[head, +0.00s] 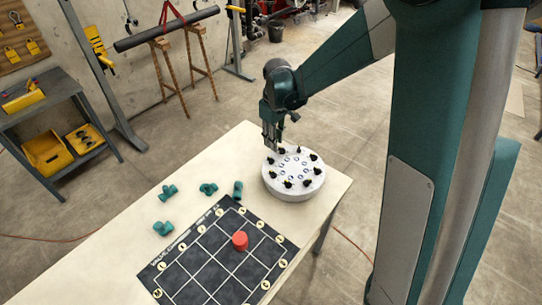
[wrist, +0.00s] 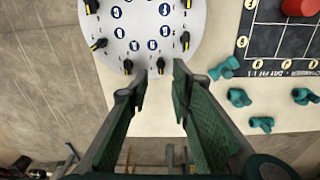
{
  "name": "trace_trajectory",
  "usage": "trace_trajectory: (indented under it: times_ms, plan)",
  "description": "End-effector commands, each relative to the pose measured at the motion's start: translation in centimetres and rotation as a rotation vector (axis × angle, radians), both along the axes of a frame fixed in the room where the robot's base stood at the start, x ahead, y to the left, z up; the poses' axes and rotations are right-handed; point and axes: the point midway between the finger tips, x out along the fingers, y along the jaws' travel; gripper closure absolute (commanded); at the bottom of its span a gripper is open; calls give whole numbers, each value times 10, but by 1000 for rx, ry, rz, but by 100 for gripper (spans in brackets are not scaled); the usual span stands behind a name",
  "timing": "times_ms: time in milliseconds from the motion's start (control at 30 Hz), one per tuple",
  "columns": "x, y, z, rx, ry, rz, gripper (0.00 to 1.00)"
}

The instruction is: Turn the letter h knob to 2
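A round white dial plate (head: 293,190) stands on the table, with several black knobs around its rim and blue-ringed marks inside them. It also shows at the top of the wrist view (wrist: 150,22). The letters are too small to read, so I cannot tell which knob is h. My gripper (head: 270,146) is above the plate's far left edge. In the wrist view my gripper (wrist: 158,82) is open and empty. A black knob with a yellow pointer (wrist: 160,65) shows just beyond the gap between the fingertips. Another knob (wrist: 128,66) is left of it.
A black grid board (head: 215,255) with a red piece (head: 240,240) lies on the pale table (head: 110,240). Several teal pipe fittings (head: 167,192) lie left of the plate. A grey workbench with yellow bins (head: 45,152) stands behind on the left.

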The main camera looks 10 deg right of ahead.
Motion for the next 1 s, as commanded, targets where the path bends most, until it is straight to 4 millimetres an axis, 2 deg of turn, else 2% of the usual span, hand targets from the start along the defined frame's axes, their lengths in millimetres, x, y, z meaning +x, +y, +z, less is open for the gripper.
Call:
trace_trajectory:
  times_ms: [100, 300, 1000]
  plan:
    - [9, 6, -15, -4, 19, 26, 78]
    - [16, 12, -31, -8, 40, 52, 78]
    - [18, 13, -42, -9, 46, 59, 78]
